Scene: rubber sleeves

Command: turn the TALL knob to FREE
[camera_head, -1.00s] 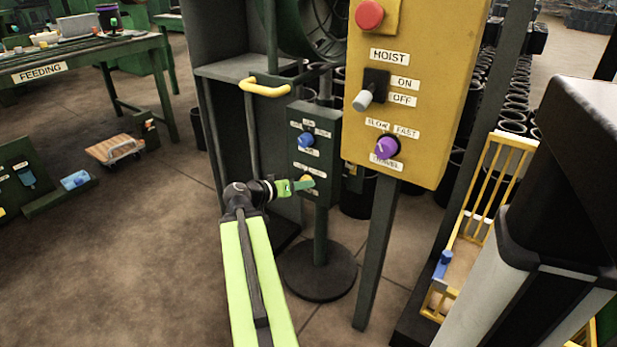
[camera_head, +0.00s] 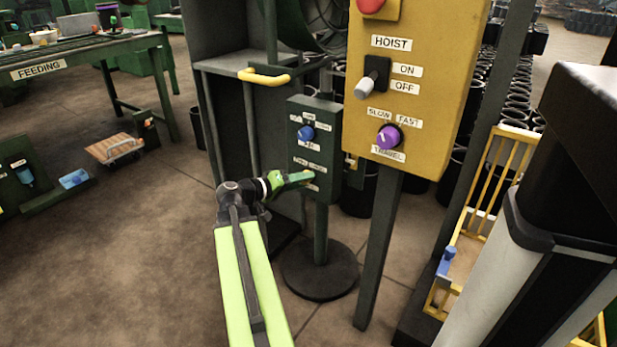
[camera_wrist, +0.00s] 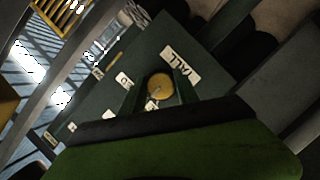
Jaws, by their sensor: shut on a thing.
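The knob panel (camera_head: 331,160) is a dark green box on a post with a round base. My gripper (camera_head: 305,178) reaches its lower part from the left and hides the lower knob in the head view. In the wrist view a round orange-yellow knob (camera_wrist: 160,87) sits between the fingers of my gripper (camera_wrist: 158,95), which are shut on it. Beside the knob, a tilted, partly legible label (camera_wrist: 181,67) ends in "LL" and fits TALL. Another label (camera_wrist: 124,80) is cut off by a finger. I cannot read FREE or the knob's pointer direction.
A blue knob (camera_head: 306,133) sits above on the same panel. The yellow hoist panel (camera_head: 414,120), with a lever and purple knob (camera_head: 388,137), stands close on the right. A yellow handle (camera_head: 264,77) juts out above.

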